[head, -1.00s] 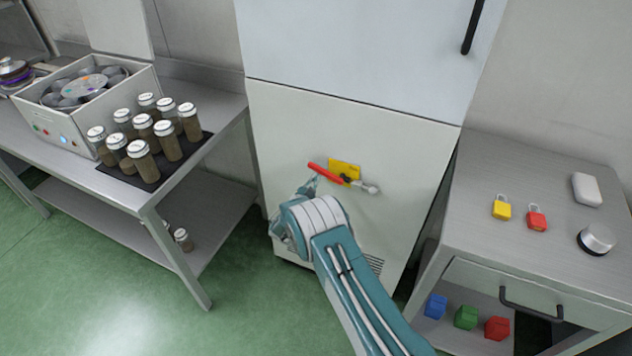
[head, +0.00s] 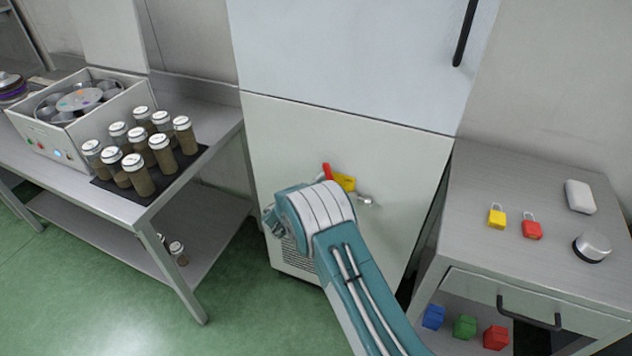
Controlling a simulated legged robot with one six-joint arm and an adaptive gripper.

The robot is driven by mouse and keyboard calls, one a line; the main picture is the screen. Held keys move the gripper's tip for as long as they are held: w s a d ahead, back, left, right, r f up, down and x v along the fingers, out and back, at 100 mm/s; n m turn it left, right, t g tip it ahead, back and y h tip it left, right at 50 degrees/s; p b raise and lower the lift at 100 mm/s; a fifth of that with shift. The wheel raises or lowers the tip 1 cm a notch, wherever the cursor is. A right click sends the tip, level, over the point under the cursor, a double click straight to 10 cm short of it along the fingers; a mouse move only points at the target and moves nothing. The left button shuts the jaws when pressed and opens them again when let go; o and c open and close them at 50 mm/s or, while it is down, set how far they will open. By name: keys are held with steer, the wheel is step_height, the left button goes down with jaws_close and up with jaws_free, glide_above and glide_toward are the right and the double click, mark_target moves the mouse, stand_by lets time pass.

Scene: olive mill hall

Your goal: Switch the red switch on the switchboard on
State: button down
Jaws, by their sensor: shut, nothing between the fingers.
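The red switch is a red handle (head: 327,171) on a yellow plate (head: 344,183), on the front of the tall white cabinet (head: 390,165). Only the upper end of the handle shows, pointing up and slightly left; my arm hides its lower part. A small grey metal piece (head: 366,200) sticks out at the plate's lower right. My arm reaches up from the bottom right, and its white-and-teal wrist lies in front of the switch.
A steel table (head: 155,208) at the left holds several lidded jars on a dark mat and a white box (head: 50,143). A steel drawer cabinet (head: 490,180) at the right carries a yellow padlock (head: 497,218), a red padlock (head: 532,230) and a round knob-like object (head: 592,246).

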steer(key=shift+s+d+r+m, duration=0.1)
steer(key=shift+d+r+m, duration=0.25)
steer(key=shift+m, duration=0.35)
steer(key=shift+s+d, duration=0.15)
steer(key=shift+d, duration=0.25)
steer(key=shift+r, duration=0.1)
